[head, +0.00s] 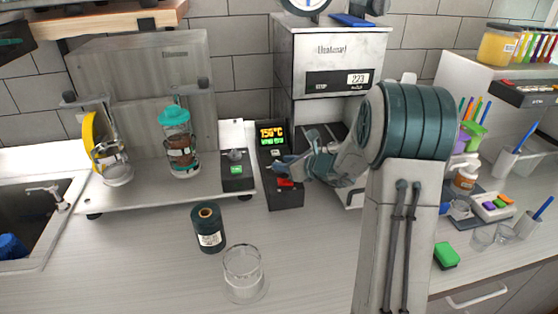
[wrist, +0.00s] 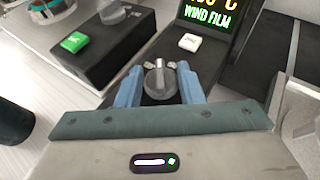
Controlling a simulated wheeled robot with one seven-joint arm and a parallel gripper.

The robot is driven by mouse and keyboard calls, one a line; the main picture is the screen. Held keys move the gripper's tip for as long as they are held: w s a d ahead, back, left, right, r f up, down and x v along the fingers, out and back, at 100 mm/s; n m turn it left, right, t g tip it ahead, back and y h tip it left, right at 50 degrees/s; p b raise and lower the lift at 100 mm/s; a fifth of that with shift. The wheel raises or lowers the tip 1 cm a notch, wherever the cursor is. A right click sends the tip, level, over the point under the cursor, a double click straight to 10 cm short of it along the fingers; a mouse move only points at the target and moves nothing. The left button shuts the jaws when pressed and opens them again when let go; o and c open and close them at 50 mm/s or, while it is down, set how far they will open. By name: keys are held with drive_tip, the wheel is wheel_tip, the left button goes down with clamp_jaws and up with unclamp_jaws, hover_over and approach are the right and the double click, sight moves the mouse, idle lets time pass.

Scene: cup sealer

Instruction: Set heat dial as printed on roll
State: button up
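The heat dial (wrist: 160,82) is a round grey knob on a black control box (head: 284,197). Its raised bar points nearly straight up in the wrist view. The fingers of my gripper (wrist: 160,88) stand close on both sides of the knob and appear shut on it. In the head view my gripper (head: 283,170) reaches the box from the right and hides the dial. The lit display (head: 272,135) seems to read 156°C, with "WIND FILM" in green below. The dark teal roll (head: 207,230) stands upright on the counter; its white label (head: 209,240) is too small to read.
A clear cup (head: 243,272) stands in front of the roll. The sealer platform (head: 150,190) at left carries a teal-lidded cup (head: 178,140) and a black box with a green button (head: 237,170). A white machine (head: 335,70) stands behind the dial box. The front counter is largely clear.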

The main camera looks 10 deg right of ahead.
drive_tip(key=shift+x, duration=1.45)
clamp_jaws()
drive_tip(key=shift+f, duration=0.1)
